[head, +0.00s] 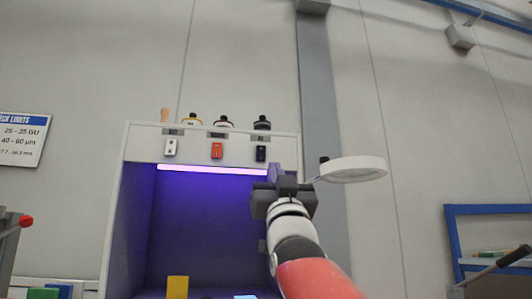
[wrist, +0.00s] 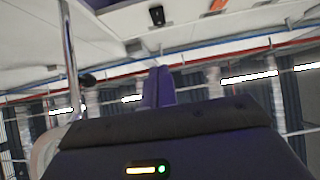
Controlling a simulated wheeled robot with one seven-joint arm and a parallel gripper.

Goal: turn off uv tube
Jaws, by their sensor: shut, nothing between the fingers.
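The lit UV tube (head: 212,169) glows pinkish-white under the top of a booth and floods its inside purple. The booth's front panel (head: 190,146) carries three switches in a row: a white switch (head: 170,147), an orange-red switch (head: 216,150) and a black switch (head: 261,153). My gripper (head: 274,174) is shut and empty, seen just below and right of the black switch. In the wrist view, the shut fingers (wrist: 158,88) point up toward the black switch (wrist: 157,16), apart from it. Part of the orange-red switch (wrist: 218,5) shows at the top edge. Label text is unreadable.
A round white magnifier lamp (head: 352,169) stands close right of my gripper; its pole (wrist: 70,55) shows at left in the wrist view. A yellow card (head: 177,287) stands inside. A blue-framed rack (head: 455,245) is far right.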

